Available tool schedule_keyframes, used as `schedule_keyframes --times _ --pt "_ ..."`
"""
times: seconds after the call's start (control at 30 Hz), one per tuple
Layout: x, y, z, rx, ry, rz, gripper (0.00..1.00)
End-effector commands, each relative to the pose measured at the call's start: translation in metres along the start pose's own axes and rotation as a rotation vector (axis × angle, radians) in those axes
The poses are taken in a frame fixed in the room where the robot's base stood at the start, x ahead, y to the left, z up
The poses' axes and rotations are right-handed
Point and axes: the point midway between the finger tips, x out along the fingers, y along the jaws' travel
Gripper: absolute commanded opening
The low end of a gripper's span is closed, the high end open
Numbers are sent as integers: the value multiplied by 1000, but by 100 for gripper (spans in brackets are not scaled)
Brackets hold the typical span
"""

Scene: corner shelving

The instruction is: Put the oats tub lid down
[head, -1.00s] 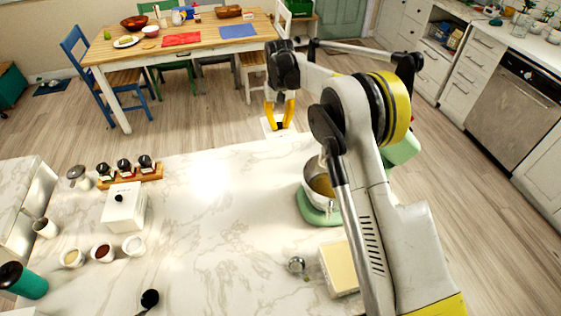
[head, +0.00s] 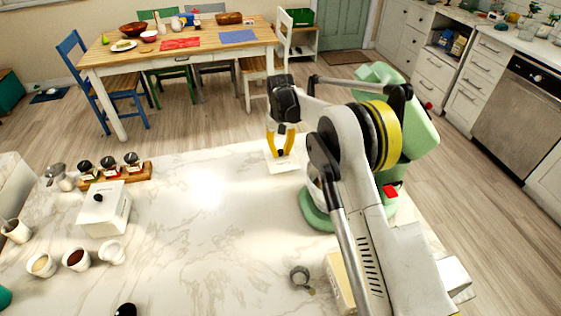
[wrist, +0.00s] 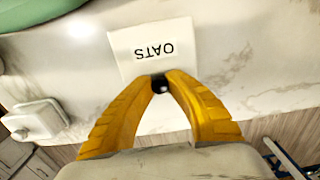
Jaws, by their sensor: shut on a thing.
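The oats tub lid (head: 283,162) is a flat white square, with black "OATS" lettering in the wrist view (wrist: 132,45). My gripper (head: 282,152) has its yellow fingers closed on the lid's small black knob (wrist: 160,84). The fingers also show in the wrist view, coming up from below. The lid is over the far part of the marble counter (head: 215,215), near its far edge and left of the green mixer. I cannot tell whether its underside touches the counter. The wrist view shows the lettering upside down.
A white box with a black knob (head: 105,212) stands at left, by a wooden rack of jars (head: 116,174) and several small cups. The green mixer (head: 320,217) is partly hidden by my arm. The middle of the counter is clear. A dining table (head: 175,52) stands beyond.

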Motion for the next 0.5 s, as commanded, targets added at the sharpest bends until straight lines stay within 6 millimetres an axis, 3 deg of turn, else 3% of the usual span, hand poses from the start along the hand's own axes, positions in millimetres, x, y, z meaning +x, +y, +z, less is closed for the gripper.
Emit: schedule_keyframes --times 0.03,0.17,0.5 --pt "13 0 0 0 0 0 0" --pt "33 0 0 0 0 0 0" --pt "36 0 0 0 0 0 0"
